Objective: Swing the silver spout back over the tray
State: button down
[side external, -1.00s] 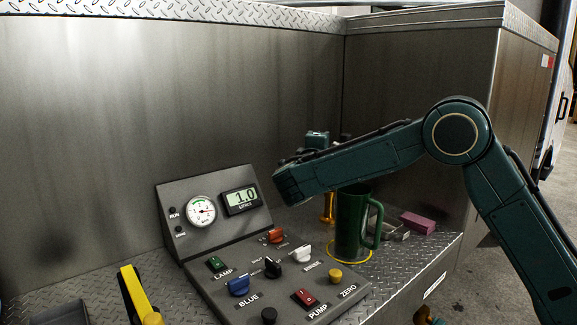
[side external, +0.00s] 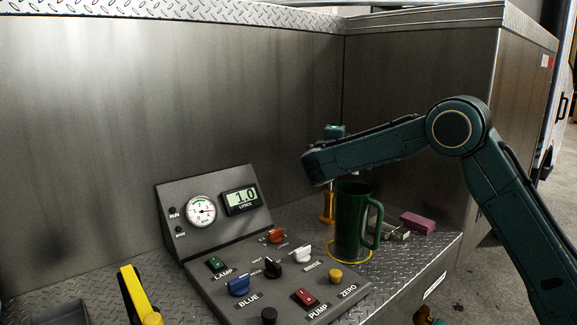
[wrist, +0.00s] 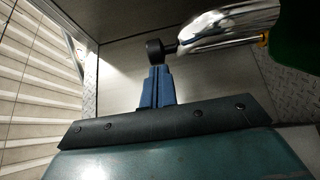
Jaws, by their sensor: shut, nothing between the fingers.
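The silver spout (wrist: 225,25) crosses the top of the wrist view, with a round black knob (wrist: 155,49) at its left end. My gripper (wrist: 157,70) has its blue fingers together and empty, tips right at the knob; I cannot tell if they touch it. In the side view my arm hides the gripper and the spout; a yellow post (side external: 328,208) shows below the arm. A dark green mug (side external: 351,222) stands upright within a yellow ring on the deck, and its green side shows at the wrist view's upper right. A metal tray-like piece (side external: 396,234) is partly hidden behind the mug.
A control panel (side external: 222,265) with switches, a gauge and a display reading 1.0 stands left of the mug. A pink block (side external: 418,222) lies to the right. A yellow lever (side external: 135,290) rises at the front left. Steel walls close off the back.

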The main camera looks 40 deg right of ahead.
jog(key=shift+s+d, duration=0.1)
jog(key=shift+s, duration=0.05)
jog(key=shift+s+d+t+y, duration=0.1)
jog(key=shift+d+t+y, duration=0.05)
jog(key=shift+t+y, duration=0.15)
jog(key=shift+s+d+n+t+y, duration=0.3)
jog(key=shift+d+n+t, duration=0.1)
jog(key=shift+n, duration=0.2)
jog(key=shift+s+d+n+t+y, duration=0.6)
jog(key=shift+d+n+t+y, duration=0.1)
jog(key=shift+d+t+y, duration=0.15)
jog(key=s+d+n+t+y, duration=0.1)
jog(key=d+n+t+y, duration=0.1)
jog(key=d, duration=0.8)
jog(key=shift+s+d+y, duration=0.15)
jog(key=shift+d+y, duration=0.15)
jog(key=shift+y, duration=0.05)
dwell(0.4)
jog(key=shift+a, duration=0.1)
